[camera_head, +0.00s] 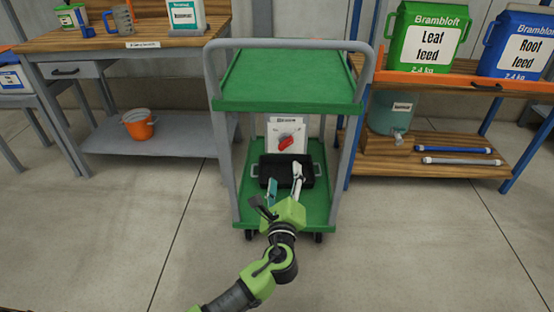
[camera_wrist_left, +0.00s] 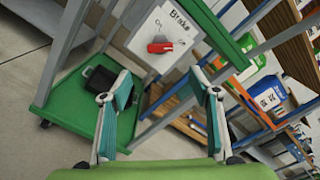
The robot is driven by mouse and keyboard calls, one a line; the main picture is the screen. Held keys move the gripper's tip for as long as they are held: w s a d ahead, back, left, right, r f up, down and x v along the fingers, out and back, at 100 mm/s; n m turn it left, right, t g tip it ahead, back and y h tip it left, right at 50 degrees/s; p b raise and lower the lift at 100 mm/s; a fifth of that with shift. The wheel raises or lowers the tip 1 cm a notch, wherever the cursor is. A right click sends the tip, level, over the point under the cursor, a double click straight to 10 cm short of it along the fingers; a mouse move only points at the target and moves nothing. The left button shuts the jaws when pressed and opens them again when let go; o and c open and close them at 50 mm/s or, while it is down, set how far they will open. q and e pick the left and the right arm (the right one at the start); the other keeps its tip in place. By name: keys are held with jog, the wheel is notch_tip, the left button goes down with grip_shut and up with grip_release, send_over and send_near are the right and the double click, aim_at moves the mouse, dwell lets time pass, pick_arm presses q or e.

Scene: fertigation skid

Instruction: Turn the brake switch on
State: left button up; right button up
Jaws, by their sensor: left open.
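The brake switch is a red knob (camera_head: 285,143) on a white plate (camera_head: 299,133) mounted at the cart, below its top shelf. In the left wrist view the red knob (camera_wrist_left: 160,46) sits on the white plate (camera_wrist_left: 150,28), which reads "Brake". In that tilted view the knob's longer side lies roughly level. My left gripper (camera_head: 285,182) is open and empty in front of the cart, lower than the knob and apart from it. Its two fingers (camera_wrist_left: 165,105) stand wide apart in the left wrist view. My right gripper is not in view.
The green cart (camera_head: 290,104) has grey posts on both sides of the plate. A black tray (camera_head: 287,169) lies on its lower shelf. A workbench (camera_head: 120,42) stands left, and a shelf with feed containers (camera_head: 428,37) stands right. The floor in front is clear.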

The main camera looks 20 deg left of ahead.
aim_at(286, 146)
pick_arm(q)
jog(key=b+x, duration=0.2)
jog(key=x, duration=0.8)
jog(key=shift+w, duration=0.4)
jog(key=shift+b+x, duration=0.35)
jog(key=shift+x, duration=0.8)
jog(key=shift+w+a, duration=0.15)
jog(key=shift+w, duration=0.15)
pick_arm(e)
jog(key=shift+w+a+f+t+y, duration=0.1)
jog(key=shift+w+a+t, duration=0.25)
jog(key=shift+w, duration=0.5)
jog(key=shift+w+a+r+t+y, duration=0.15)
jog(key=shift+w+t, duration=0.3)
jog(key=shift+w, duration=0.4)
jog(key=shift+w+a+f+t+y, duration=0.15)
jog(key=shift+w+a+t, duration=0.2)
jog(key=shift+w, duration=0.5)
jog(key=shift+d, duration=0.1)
pick_arm(q)
jog(key=c, duration=1.1)
